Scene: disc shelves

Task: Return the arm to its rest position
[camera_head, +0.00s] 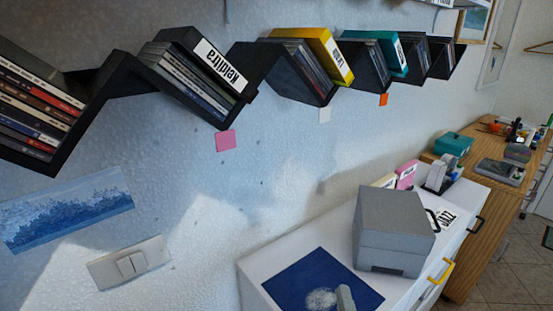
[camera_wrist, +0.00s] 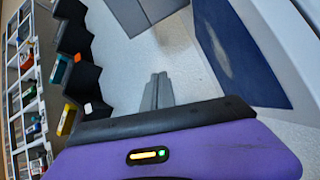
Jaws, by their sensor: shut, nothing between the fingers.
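My gripper (camera_wrist: 158,78) shows in the wrist view as two grey fingers shut together with nothing between them. Its purple body fills the bottom of that view. A grey fingertip, seemingly mine, also shows at the bottom edge of the head view (camera_head: 345,294), in front of the blue picture mat (camera_head: 312,279). The rest of my arm is out of sight in both views. The black zigzag shelf (camera_head: 92,112) with discs runs along the wall; it also shows at the left of the wrist view (camera_wrist: 80,45).
A grey box (camera_head: 392,222) stands on the white cabinet (camera_head: 262,262) beside the mat. Yellow (camera_head: 325,55) and teal (camera_head: 392,52) cases sit in the shelf. A wooden desk (camera_head: 478,235) is farther back.

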